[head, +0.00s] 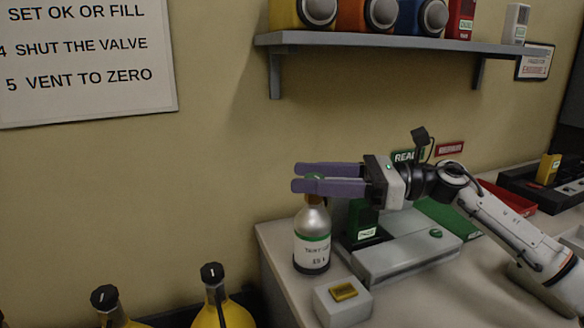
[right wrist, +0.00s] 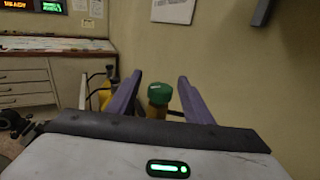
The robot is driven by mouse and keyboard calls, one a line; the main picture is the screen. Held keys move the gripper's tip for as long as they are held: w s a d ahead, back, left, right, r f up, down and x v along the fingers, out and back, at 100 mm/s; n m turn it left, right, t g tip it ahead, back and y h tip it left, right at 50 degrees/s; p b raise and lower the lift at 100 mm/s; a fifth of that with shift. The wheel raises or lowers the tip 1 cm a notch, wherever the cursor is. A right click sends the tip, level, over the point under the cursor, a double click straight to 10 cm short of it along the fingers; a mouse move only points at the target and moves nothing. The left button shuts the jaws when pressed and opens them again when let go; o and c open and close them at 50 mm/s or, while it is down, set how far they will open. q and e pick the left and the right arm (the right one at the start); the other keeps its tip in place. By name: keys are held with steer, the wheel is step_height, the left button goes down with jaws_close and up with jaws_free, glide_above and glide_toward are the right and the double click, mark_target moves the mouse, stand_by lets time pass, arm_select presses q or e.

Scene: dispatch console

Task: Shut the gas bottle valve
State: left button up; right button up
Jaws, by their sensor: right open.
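The gas bottle (head: 312,225) stands upright on the counter's left end, silver with a green band and a white label. Its green valve knob (head: 316,178) is on top, partly hidden by a finger; it also shows in the right wrist view (right wrist: 160,93) above a brass-coloured neck. My right gripper (head: 297,177) comes in level from the right with its purple fingers open. In the right wrist view its fingers (right wrist: 160,78) stand on either side of the knob, with a gap visible on both sides. My left gripper is not in view.
A grey device (head: 405,256) with a green knob stands right of the bottle. A small box with a yellow button (head: 344,291) stands in front. A shelf (head: 400,42) with several items hangs above. Yellow bottles with black knobs (head: 213,273) stand lower left, beyond the counter's edge.

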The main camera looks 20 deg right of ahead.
steer(key=shift+x, duration=1.2)
steer(key=shift+w+a+p, duration=0.3)
steer(key=shift+a, duration=0.05)
steer(key=c, duration=1.1)
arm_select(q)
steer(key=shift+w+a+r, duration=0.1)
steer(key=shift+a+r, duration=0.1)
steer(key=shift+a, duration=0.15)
arm_select(e)
steer(key=shift+o, duration=0.2)
steer(key=shift+w+d+m+t+h, duration=0.1)
steer(key=shift+m+t+h, duration=0.3)
steer(key=shift+t, duration=0.1)
steer(key=shift+w+d+m+t+h, duration=0.1)
steer(key=shift+m+t+h, duration=0.2)
steer(key=shift+m+t, duration=0.15)
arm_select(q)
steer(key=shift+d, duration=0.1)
arm_select(e)
steer(key=o, duration=1.1)
steer(key=shift+c, duration=0.2)
